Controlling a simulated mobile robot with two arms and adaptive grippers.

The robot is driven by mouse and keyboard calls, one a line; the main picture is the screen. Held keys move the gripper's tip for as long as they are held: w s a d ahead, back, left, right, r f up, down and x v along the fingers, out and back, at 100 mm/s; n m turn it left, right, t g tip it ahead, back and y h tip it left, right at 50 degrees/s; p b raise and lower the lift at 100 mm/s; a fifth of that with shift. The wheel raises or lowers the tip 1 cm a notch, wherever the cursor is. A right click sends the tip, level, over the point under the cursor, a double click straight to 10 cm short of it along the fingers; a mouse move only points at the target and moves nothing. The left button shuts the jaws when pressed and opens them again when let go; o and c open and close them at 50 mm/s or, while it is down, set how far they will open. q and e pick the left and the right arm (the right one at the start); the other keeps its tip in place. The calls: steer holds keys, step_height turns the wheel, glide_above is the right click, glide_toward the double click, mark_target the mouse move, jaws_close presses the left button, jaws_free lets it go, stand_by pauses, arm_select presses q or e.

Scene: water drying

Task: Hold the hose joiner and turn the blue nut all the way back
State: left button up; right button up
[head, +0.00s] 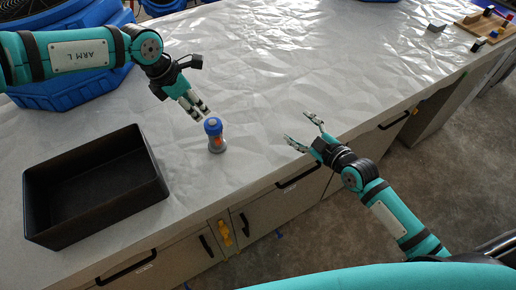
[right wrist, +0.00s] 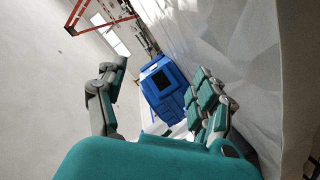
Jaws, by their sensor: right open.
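The hose joiner (head: 217,144) stands upright on the covered bench, grey with an orange patch at its middle. The blue nut (head: 213,125) is at its top. My left gripper (head: 203,115) comes down from the upper left with its fingertips just behind and beside the nut. Its fingers look close together, and I cannot tell whether they touch the joiner or how far apart they are. My right gripper (head: 298,128) is open and empty, over the bench's front edge to the right of the joiner. Its spread fingers also show in the right wrist view (right wrist: 160,100), with nothing between them.
A black open tray (head: 157,160) stands left of the joiner. Blue equipment (head: 75,88) sits at the back left. A wooden board (head: 484,24) with small items is at the far right. The crinkled plastic cover (head: 290,75) is mostly clear between. Drawers with handles (head: 300,175) line the bench front.

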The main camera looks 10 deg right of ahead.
mark_target(220, 138)
steer(key=s+a+r+m+g+y, duration=0.1)
steer(key=s+a+m+g+y, duration=0.1)
steer(key=a, duration=0.5)
steer(key=s+a+m+g+y, duration=0.2)
steer(key=s+a, duration=0.1)
steer(key=a, duration=0.4)
steer(key=x, duration=1.7)
steer(key=shift+d+f, duration=0.1)
steer(key=shift+f, duration=0.2)
steer(key=shift+c, duration=0.3)
